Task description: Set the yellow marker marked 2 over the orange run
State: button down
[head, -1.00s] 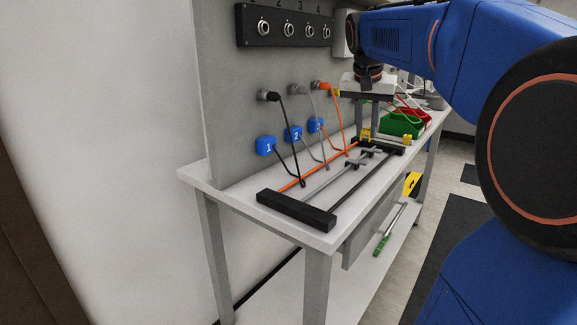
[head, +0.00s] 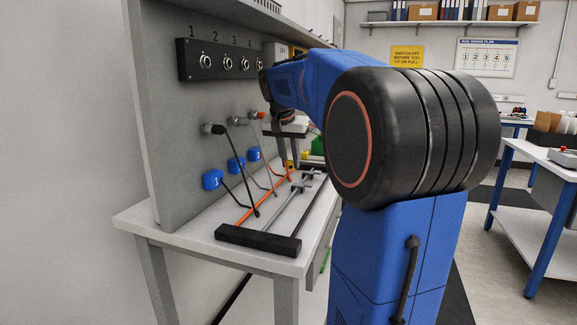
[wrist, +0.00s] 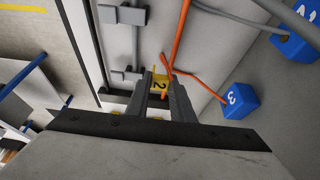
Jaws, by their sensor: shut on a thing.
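My gripper (head: 290,164) is over the far end of the rack on the bench. In the wrist view, my gripper (wrist: 164,90) is shut on the yellow marker (wrist: 158,80), whose black 2 shows between the fingertips. The marker appears as a small yellow patch in the head view. The orange run (head: 262,201) lies lengthwise along the rack's wall side. In the wrist view, the orange run (wrist: 182,38) passes right beside the marker. I cannot tell whether they touch.
The rack's black near end block (head: 258,240) crosses the bench front. Blue tags, including tag 1 (head: 213,180), and cable sockets are on the upright panel. A green bin (head: 317,146) stands behind.

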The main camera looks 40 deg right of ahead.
aim_at(289, 162)
jog(key=shift+w+d+f, duration=0.35)
jog(key=shift+w+d, duration=0.15)
jog(key=shift+w, duration=0.05)
jog(key=shift+w+d+f, duration=1)
jog(key=shift+w+f, duration=0.25)
jog(key=shift+w, duration=0.05)
jog(key=c, duration=1.5)
grip_release()
jog(key=shift+f, duration=0.15)
jog(key=shift+c, duration=0.2)
jog(key=shift+a+r, duration=0.15)
jog(key=shift+r, duration=0.35)
jog(key=s+a, duration=0.2)
jog(key=a, duration=0.1)
jog(key=s+a, duration=0.2)
jog(key=a, duration=0.2)
jog(key=s+a, duration=0.2)
jog(key=a, duration=0.1)
jog(key=shift+s+a+r, duration=0.15)
jog(key=shift+a+r, duration=0.05)
jog(key=shift+a, duration=0.05)
